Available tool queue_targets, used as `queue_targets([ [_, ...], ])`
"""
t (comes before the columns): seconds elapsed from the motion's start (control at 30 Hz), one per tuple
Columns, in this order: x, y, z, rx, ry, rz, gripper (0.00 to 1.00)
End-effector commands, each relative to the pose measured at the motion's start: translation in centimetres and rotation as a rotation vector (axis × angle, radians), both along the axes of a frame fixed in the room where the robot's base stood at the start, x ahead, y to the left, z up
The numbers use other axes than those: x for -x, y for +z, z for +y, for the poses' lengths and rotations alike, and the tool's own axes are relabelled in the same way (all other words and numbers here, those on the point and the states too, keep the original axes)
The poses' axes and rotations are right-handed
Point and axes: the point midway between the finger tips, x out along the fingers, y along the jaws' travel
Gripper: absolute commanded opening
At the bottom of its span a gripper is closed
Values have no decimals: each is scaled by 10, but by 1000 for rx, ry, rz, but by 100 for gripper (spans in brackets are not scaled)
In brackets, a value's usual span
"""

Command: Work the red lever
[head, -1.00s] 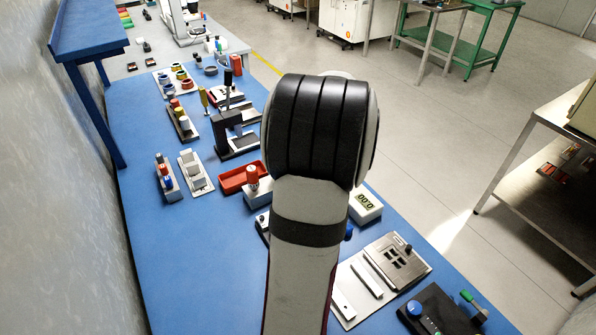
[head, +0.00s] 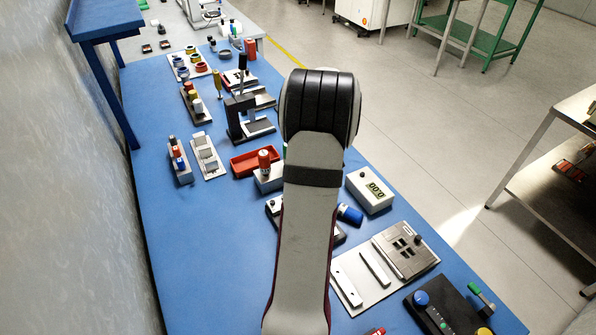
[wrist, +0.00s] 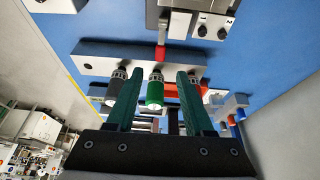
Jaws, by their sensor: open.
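My gripper (wrist: 159,72) is open and empty in the wrist view, its two dark green fingers spread apart. A short red piece (wrist: 160,52) on a grey stem, which looks like the red lever, stands just beyond the fingertips, in line with the gap. A pale block (wrist: 95,54) lies across the view near the fingertips. I cannot tell whether anything touches. In the head view my arm hides the gripper and the red lever.
A grey box marked 1 and 2 (wrist: 205,24) stands close to the red piece. Bare blue bench (head: 205,255) shows at the left.

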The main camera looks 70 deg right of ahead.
Motion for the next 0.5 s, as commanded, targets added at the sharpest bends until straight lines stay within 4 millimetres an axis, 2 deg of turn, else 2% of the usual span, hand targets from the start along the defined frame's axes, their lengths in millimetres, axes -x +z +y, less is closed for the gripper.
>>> queue_targets([
  [0.1,-9,-32,-8,-4,0,1,52],
  [0.2,-15,-52,-14,-2,-1,1,52],
  [0.33,-19,-67,-19,-1,-2,0,52],
  [0.5,-21,-72,-22,1,-3,0,52],
])
